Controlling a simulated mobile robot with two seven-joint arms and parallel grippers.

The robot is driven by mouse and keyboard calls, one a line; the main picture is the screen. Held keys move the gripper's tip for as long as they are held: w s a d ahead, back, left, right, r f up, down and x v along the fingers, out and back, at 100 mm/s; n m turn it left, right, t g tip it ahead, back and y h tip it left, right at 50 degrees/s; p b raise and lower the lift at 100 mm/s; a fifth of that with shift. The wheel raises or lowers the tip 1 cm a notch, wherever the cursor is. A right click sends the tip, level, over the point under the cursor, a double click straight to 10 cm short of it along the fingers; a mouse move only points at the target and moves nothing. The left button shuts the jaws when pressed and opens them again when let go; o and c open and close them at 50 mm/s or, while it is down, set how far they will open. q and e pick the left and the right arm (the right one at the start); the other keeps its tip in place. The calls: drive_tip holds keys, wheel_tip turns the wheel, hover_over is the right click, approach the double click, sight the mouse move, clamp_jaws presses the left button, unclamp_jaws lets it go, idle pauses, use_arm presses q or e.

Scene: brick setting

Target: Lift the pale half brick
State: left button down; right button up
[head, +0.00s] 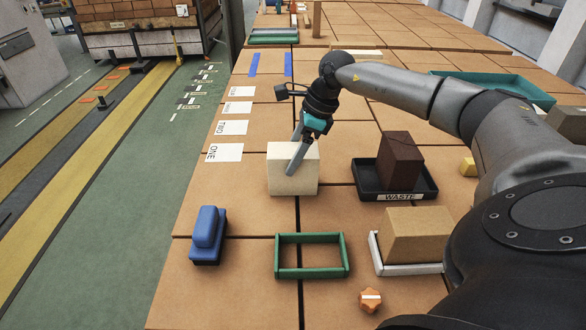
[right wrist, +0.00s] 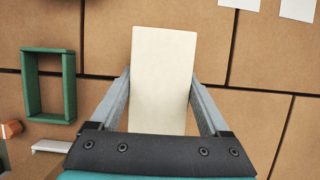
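The pale half brick (head: 282,184) is a cream block on the brown tiled table, near the middle of the head view. In the right wrist view the brick (right wrist: 163,80) runs up between the two fingers. My right gripper (head: 297,150) is above it, pointing down, with one finger along its front side and the other at its far side. In the right wrist view my right gripper (right wrist: 160,75) has a finger at each long edge; whether they press on the brick I cannot tell. The brick appears to rest on the table. My left gripper is out of view.
A black WASTE tray (head: 422,191) holding a dark brick (head: 400,160) stands to the right. In front are a green frame (head: 312,274), a tan brick (head: 418,232) in a white bracket (head: 408,269) and a blue tool (head: 207,235). Labelled cards (head: 224,152) lie to the left.

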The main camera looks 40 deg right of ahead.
clamp_jaws()
idle(0.3)
drive_tip(key=shift+r, duration=0.2)
